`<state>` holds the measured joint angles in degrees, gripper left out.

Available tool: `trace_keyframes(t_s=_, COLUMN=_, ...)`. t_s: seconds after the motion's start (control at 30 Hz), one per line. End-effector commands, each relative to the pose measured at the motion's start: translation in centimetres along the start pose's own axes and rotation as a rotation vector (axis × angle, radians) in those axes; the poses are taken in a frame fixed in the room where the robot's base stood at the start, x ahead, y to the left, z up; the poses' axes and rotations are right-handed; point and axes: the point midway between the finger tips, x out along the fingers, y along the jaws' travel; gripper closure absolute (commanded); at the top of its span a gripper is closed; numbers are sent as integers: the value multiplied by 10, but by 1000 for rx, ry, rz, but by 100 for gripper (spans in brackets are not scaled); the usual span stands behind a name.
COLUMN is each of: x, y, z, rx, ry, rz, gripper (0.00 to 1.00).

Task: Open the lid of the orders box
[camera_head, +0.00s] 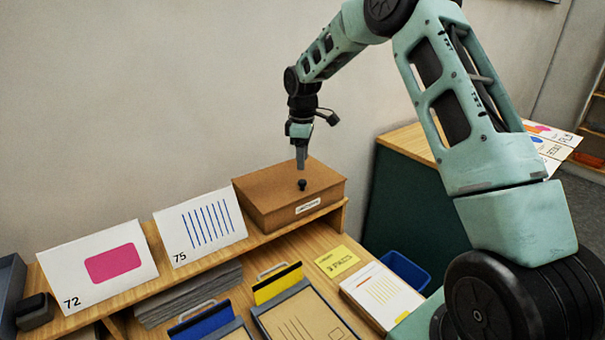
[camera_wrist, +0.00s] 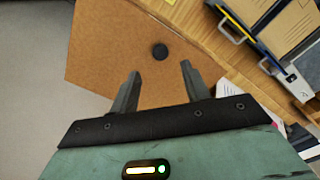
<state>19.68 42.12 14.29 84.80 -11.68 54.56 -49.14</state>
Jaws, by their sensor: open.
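The orders box (camera_head: 268,207) is a brown box on the raised wooden shelf against the wall, with a small white label on its front. Its lid (camera_wrist: 105,45) is shut. A small black knob (camera_head: 302,185) stands on the lid. My gripper (camera_head: 301,165) points down just above the lid, close to the knob. In the wrist view, the knob (camera_wrist: 160,51) shows a little beyond the gap between my two fingertips (camera_wrist: 160,75), with brown lid between them. My gripper is open and empty. The label's words are too small to read.
Cards numbered 72 (camera_head: 97,266) and 75 (camera_head: 200,228) lean on the shelf left of the box. Clipboards (camera_head: 300,310), a yellow note (camera_head: 337,261) and a blue bin (camera_head: 405,270) are lower in front. A green cabinet (camera_head: 410,215) stands to the right.

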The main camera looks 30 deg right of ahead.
Motion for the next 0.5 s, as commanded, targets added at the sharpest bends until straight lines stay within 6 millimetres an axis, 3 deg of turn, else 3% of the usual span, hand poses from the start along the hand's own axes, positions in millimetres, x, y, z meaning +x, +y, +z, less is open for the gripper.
trace_keyframes(t_s=0.23, x=46, y=-1, z=0, rx=0, ry=-2, rz=-3, gripper=53)
trace_keyframes(t_s=0.5, x=69, y=0, z=0, rx=0, ry=0, rz=0, gripper=53)
